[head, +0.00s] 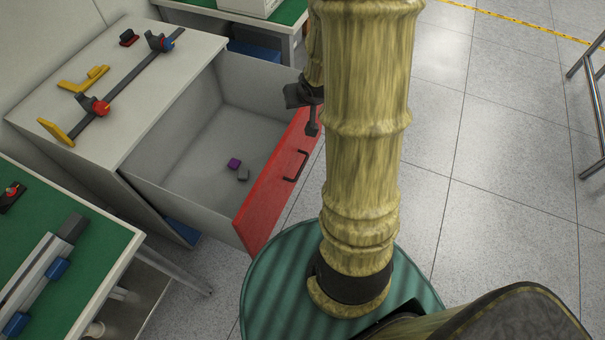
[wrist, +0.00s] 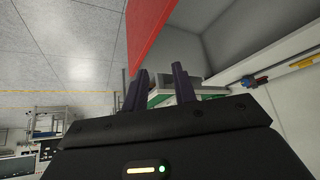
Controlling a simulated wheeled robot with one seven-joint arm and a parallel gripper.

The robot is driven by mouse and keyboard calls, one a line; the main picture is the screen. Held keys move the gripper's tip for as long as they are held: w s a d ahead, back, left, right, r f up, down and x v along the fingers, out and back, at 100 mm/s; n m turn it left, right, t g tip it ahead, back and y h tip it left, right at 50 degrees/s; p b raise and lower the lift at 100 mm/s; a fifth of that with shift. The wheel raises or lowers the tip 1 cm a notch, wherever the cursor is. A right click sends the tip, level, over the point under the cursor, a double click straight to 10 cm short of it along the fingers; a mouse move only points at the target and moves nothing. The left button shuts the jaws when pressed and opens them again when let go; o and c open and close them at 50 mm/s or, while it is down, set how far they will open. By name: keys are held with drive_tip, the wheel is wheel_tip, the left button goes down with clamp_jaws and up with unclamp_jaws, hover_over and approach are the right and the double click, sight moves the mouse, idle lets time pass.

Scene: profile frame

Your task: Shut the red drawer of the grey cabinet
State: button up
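The grey cabinet (head: 165,62) stands at the left in the head view. Its drawer is pulled far out, with a red front (head: 275,192) and a dark bar handle (head: 296,166). The red front also shows in the wrist view (wrist: 147,28), with the grey drawer inside to its right. My gripper (head: 312,122) is at the far end of the red front, partly hidden behind my arm. In the wrist view my gripper (wrist: 160,88) has its two dark fingers apart with nothing held between them. I cannot tell whether a finger touches the front.
A purple block (head: 234,163) and a grey block (head: 243,175) lie in the drawer. Tools and a dark rail (head: 128,85) lie on the cabinet top. A green-topped bench (head: 70,215) stands at the near left, another table (head: 290,14) behind.

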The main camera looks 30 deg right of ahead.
drive_tip(key=w+d+f+m+t+b, duration=0.1)
drive_tip(key=w+d+f+t+b, duration=0.1)
drive_tip(key=d+f+b, duration=0.5)
drive_tip(key=m+t+y+b, duration=0.4)
drive_tip(key=m+y+b, duration=0.2)
drive_tip(key=y+b, duration=0.55)
approach(302, 165)
drive_tip(key=v, duration=0.8)
drive_tip(key=shift+w+a+h, duration=0.2)
drive_tip(key=shift+w+h, duration=0.05)
drive_tip(key=shift+w, duration=0.1)
drive_tip(key=b+x, duration=0.4)
drive_tip(key=x, duration=1.3)
drive_tip(key=shift+a+f, duration=0.15)
drive_tip(key=shift+a, duration=0.05)
